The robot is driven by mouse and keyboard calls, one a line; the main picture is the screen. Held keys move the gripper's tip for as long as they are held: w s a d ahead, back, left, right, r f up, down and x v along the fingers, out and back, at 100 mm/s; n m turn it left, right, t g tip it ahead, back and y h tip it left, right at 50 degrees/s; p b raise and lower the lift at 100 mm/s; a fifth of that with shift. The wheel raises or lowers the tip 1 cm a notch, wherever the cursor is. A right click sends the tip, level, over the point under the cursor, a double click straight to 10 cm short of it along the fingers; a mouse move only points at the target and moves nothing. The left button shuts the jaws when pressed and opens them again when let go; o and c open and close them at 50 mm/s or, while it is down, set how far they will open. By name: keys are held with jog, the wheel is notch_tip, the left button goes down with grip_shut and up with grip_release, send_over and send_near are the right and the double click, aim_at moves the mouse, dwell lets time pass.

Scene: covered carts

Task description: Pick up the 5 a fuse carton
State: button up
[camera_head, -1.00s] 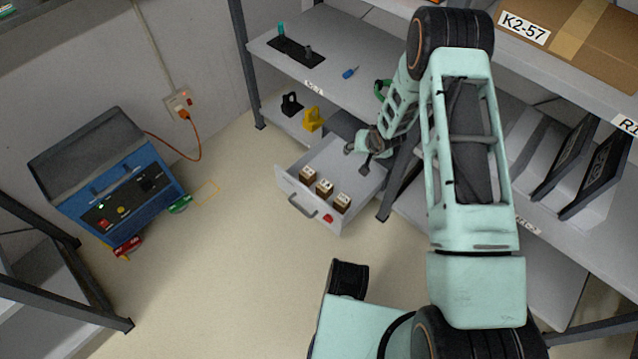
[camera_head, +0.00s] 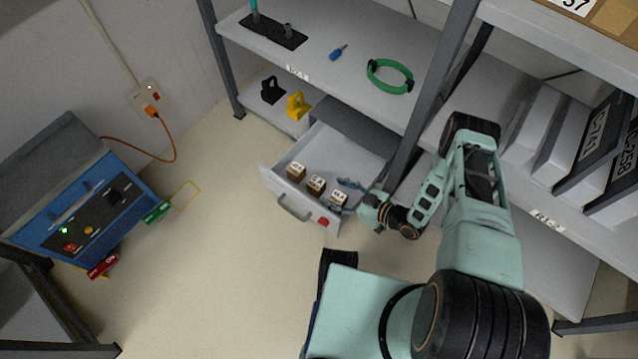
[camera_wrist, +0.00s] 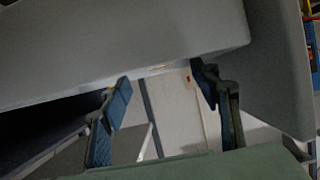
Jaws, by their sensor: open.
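Three small brown cartons with white labelled tops stand in a row in the open grey drawer (camera_head: 345,160): a left carton (camera_head: 296,172), a middle carton (camera_head: 316,184) and a right carton (camera_head: 338,198). Their label text is too small to read, so I cannot tell which is the 5 A one. My gripper (camera_head: 350,186) is at the drawer's right side, close behind the right carton. In the wrist view my gripper (camera_wrist: 160,95) has its fingers wide apart with nothing between them. No carton shows in the wrist view.
A red button (camera_head: 323,222) is on the drawer front, beside the handle (camera_head: 293,208). A shelf post (camera_head: 425,110) rises just right of the drawer. Yellow (camera_head: 298,105) and black (camera_head: 272,90) padlock-like items sit behind it.

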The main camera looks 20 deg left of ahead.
aim_at(321, 184)
jog(key=b+x, duration=0.1)
jog(key=x, duration=0.3)
jog(key=shift+f, duration=0.15)
jog(key=b+x, duration=0.2)
jog(key=x, duration=0.3)
jog(key=shift+w+a, duration=0.3)
jog(key=shift+c, duration=0.6)
jog(key=c, duration=1.2)
